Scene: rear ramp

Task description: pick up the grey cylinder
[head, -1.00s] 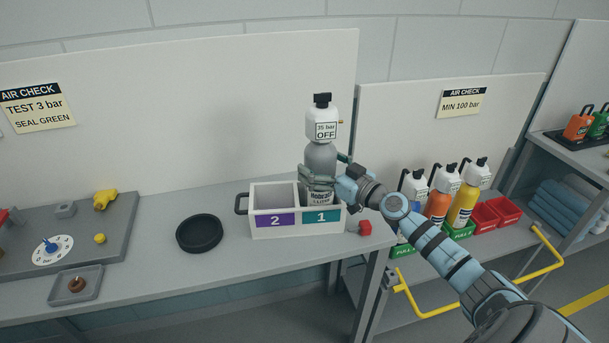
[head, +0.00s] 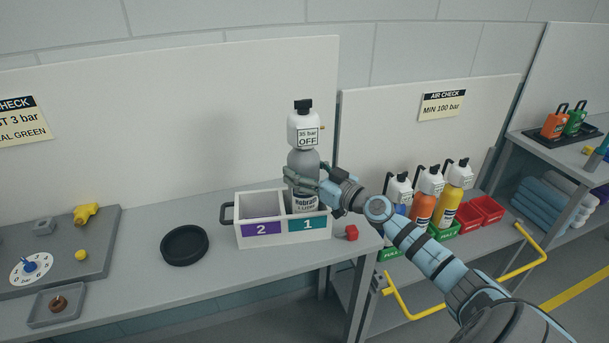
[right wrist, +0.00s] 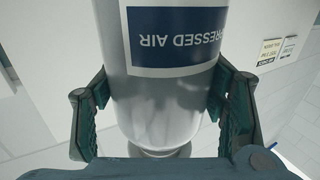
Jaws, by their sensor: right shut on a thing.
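The grey cylinder (head: 303,160) stands upright in compartment 1 of a white two-part box (head: 262,240) on the bench. It has a white head marked "35 bar OFF" and a black cap. My right gripper (head: 303,181) is shut on its body from the right, above the box rim. In the right wrist view, the cylinder (right wrist: 165,100) lies between the two green finger pads, with a dark blue label upside down. The cylinder's lower end is hidden by the box front in the head view. My left gripper is not in view.
Compartment 2 is empty.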

